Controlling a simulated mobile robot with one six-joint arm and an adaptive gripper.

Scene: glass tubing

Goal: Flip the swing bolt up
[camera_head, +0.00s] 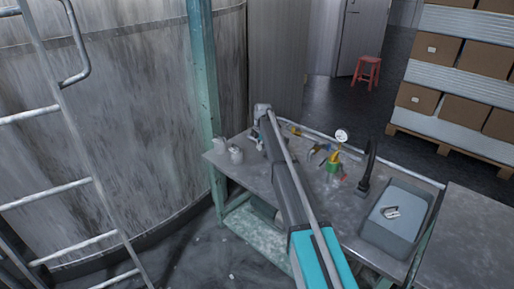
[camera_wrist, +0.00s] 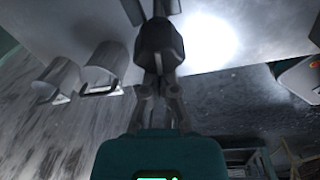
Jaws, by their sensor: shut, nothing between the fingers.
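I cannot make out the swing bolt in either view. In the head view my arm crosses the bench and my gripper cannot be made out.
Two pale mugs (camera_head: 236,154) stand at the bench's left end; they also show in the wrist view (camera_wrist: 107,68). A teal post (camera_head: 203,75) rises at the left.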

